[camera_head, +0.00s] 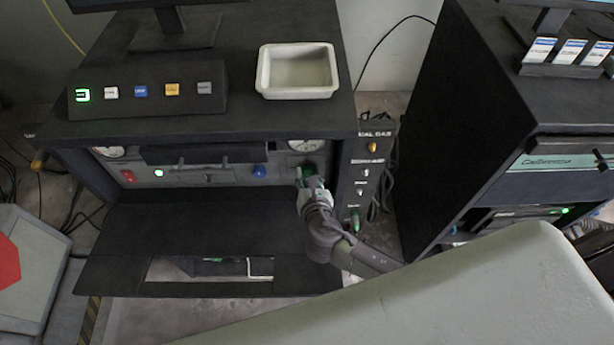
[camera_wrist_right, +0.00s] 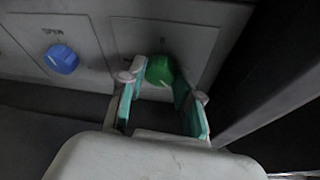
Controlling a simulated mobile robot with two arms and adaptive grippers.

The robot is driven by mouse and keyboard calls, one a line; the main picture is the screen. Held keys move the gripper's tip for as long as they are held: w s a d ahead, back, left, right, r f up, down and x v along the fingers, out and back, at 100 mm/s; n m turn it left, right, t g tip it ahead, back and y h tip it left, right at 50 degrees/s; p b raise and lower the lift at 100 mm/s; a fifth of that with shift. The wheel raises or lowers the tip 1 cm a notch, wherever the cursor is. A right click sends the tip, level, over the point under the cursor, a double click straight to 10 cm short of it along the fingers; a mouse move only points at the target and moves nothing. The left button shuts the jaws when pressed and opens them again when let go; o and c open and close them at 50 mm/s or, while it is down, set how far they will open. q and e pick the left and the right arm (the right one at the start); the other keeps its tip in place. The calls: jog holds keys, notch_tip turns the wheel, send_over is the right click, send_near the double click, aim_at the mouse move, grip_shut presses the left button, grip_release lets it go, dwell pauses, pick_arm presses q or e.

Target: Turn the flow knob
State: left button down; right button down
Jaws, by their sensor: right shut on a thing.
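A green knob (camera_head: 308,169) sits on the right end of the grey front panel, under the black cabinet top. My right gripper (camera_head: 309,182) reaches up to it from below right. In the right wrist view the green knob (camera_wrist_right: 160,70) lies at the far end between the two teal-padded fingers of the gripper (camera_wrist_right: 158,84). The gripper is shut on this knob, though the exact contact is hard to see. A blue knob (camera_head: 259,171) is to its left on the same panel, also in the right wrist view (camera_wrist_right: 61,59). The panel lettering is too blurred to read fully. My left gripper is not in view.
A round gauge (camera_head: 306,146) is above the green knob. A black side panel (camera_head: 362,175) with small switches stands close on the right. A black flap (camera_head: 190,225) juts out below. A white tray (camera_head: 298,71) and a button box (camera_head: 148,91) sit on top.

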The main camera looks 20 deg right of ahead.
jog(key=shift+d+f+m+y+b, duration=0.1)
jog(key=shift+f+m+y+b, duration=0.2)
jog(key=shift+m+b, duration=0.35)
jog(key=m+t+y+b, duration=0.1)
jog(key=m+b, duration=0.1)
jog(key=b, duration=0.2)
jog(key=m+t+y+b, duration=0.1)
jog(key=m+b, duration=0.2)
jog(key=shift+d+f+b, duration=0.15)
jog(key=shift+d+b, duration=0.05)
jog(key=shift+b, duration=0.15)
jog(key=shift+r+m+t+y+b, duration=0.2)
jog(key=shift+m+t+y+b, duration=0.25)
jog(key=shift+m+b, duration=0.65)
jog(key=c, duration=0.8)
grip_release()
